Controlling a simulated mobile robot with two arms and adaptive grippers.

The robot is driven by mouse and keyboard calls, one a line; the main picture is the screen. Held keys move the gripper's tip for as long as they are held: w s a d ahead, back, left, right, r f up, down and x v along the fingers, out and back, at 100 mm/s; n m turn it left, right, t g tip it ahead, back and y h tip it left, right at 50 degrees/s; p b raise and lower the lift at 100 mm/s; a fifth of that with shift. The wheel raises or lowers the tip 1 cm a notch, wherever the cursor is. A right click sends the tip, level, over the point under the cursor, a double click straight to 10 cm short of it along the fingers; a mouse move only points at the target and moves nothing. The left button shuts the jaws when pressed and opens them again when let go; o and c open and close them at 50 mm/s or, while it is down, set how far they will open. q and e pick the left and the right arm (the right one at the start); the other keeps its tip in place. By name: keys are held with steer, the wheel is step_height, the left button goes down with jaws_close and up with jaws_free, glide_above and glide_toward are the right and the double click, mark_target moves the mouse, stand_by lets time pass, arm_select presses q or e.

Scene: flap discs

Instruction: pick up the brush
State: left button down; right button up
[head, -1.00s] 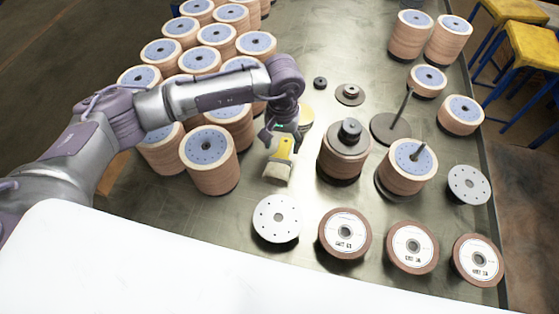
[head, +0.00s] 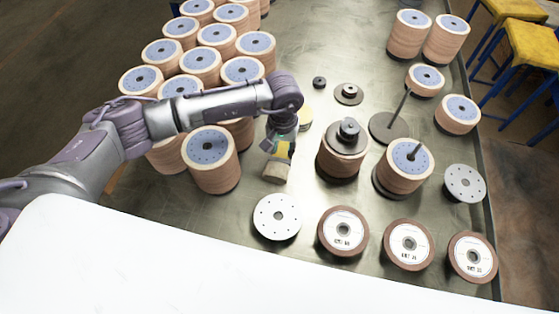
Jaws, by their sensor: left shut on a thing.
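The brush (head: 277,171), with a yellow part and a pale beige end, is near the middle of the metal table. My left gripper (head: 277,147) reaches down over it from above and is shut on its yellow part. The fingers and my wrist hide much of the upper brush. I cannot tell whether the pale end touches the table. My right gripper is out of view.
Stacks of flap discs (head: 210,160) crowd the left, partly behind my arm. A disc stack with a dark hub (head: 343,155) stands close right of the brush. A flat perforated plate (head: 277,217) lies just in front.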

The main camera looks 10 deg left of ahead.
mark_target(282, 152)
arm_select(q)
step_height(282, 152, up, 10)
steer(key=b, duration=0.3)
stand_by(1.8)
